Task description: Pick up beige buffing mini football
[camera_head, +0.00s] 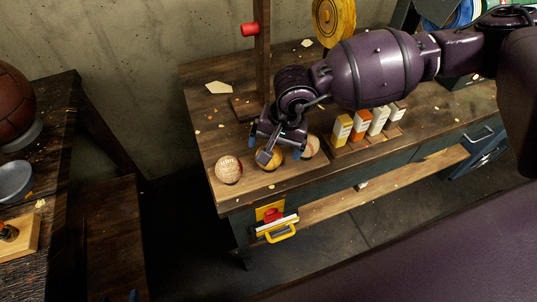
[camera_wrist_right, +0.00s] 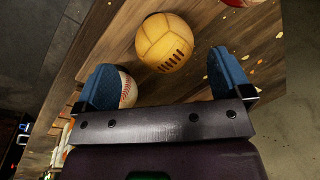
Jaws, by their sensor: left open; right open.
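The beige buffing mini football, a yellow-tan ball with dark lacing (camera_wrist_right: 164,42), lies on the wooden workbench. In the head view this ball (camera_head: 276,160) is the middle of three and partly hidden by my right gripper. My right gripper (camera_head: 283,154) is open above it. In the right wrist view the ball shows beyond the fingertips of the gripper (camera_wrist_right: 165,78), nearer the upper edge, and is not gripped.
A whitish ball with red writing (camera_head: 229,170) lies left of the football, and a cream ball (camera_head: 311,147) lies right. Several small bottles (camera_head: 360,126) stand in a rack farther right. A wooden post (camera_head: 262,60) rises behind. The bench's front edge is close.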

